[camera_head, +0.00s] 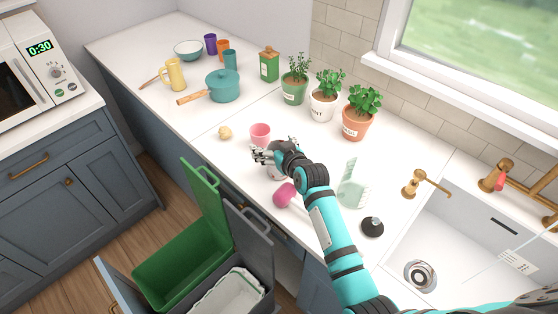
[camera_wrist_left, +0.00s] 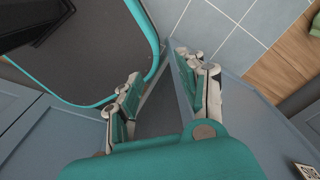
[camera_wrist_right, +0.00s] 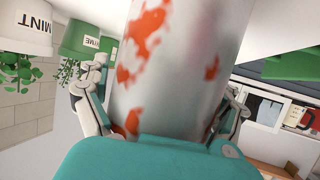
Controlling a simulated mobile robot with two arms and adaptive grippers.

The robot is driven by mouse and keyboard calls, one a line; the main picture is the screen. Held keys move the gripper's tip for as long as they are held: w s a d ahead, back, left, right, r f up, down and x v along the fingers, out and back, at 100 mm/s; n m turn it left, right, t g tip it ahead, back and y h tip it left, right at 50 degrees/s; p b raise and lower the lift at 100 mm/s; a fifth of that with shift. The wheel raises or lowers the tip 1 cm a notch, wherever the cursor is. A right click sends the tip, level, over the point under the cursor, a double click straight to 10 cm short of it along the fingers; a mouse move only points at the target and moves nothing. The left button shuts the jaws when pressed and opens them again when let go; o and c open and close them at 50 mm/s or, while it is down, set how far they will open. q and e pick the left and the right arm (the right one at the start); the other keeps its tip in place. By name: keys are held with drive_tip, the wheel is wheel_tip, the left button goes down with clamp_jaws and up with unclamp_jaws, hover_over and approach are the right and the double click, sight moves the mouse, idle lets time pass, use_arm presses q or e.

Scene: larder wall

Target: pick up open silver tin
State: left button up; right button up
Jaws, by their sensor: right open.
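The silver tin (camera_wrist_right: 180,60), smeared with orange-red stains, fills the middle of the right wrist view. It stands between the two spread fingers of my right gripper (camera_wrist_right: 165,105), close to the palm. In the head view the right gripper (camera_head: 264,155) is over the counter, and it hides most of the tin; only a greyish bit (camera_head: 274,173) shows below it. The tin's open end is not visible. My right gripper is open around the tin; contact cannot be told. My left gripper (camera_wrist_left: 163,85) shows only in the left wrist view, open and empty, above the floor near cabinet fronts.
A pink cup (camera_head: 260,132) stands just behind the right gripper, and a magenta object (camera_head: 285,195) lies in front of it. A clear greenish item (camera_head: 353,188) and a black object (camera_head: 372,228) are near the sink (camera_head: 450,235). Open green (camera_head: 180,240) and grey bins stand below the counter edge.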

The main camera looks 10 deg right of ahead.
drive_tip(key=c, duration=1.2)
drive_tip(key=shift+c, duration=0.7)
